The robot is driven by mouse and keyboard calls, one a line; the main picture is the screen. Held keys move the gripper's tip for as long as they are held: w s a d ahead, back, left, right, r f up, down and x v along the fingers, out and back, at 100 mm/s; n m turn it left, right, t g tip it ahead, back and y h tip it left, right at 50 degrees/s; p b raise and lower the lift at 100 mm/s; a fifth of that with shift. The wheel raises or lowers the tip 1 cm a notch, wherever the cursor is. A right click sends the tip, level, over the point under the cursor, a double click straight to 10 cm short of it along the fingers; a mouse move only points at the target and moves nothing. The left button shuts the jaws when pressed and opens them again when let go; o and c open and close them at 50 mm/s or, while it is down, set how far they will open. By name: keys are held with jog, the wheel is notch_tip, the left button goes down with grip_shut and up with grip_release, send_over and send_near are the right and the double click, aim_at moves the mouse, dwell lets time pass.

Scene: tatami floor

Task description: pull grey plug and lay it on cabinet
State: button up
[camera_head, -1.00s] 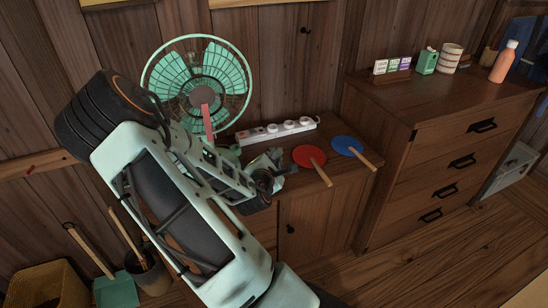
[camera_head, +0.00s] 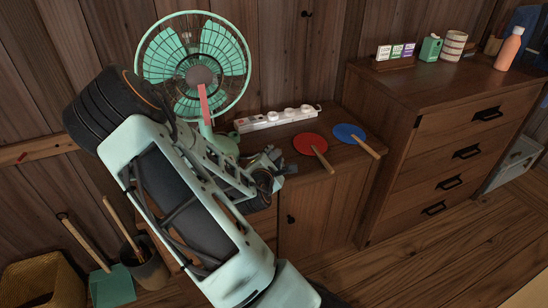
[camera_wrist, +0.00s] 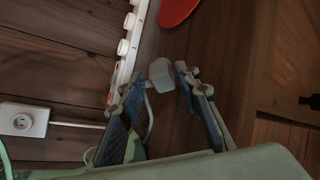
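The grey plug (camera_wrist: 162,75) sits between my fingertips in the wrist view, apart from the power strip, with its cord curving down between the fingers. My gripper (camera_wrist: 160,76) is open, with a narrow gap visible at the left of the plug. In the head view my gripper (camera_head: 276,160) is over the front of the low cabinet (camera_head: 318,185); the plug is hard to make out there. The white power strip (camera_head: 278,118) lies at the back of the cabinet top, and at the upper left in the wrist view (camera_wrist: 127,45).
A green fan (camera_head: 203,75) stands left of the strip. A red round fan (camera_head: 309,144) and a blue one (camera_head: 349,133) lie on the cabinet's right side. A wall outlet (camera_wrist: 22,119) shows at left. A taller dresser (camera_head: 430,150) stands at right.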

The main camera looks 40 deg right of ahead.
jog(key=shift+o, duration=0.4)
jog(key=shift+v, duration=3.75)
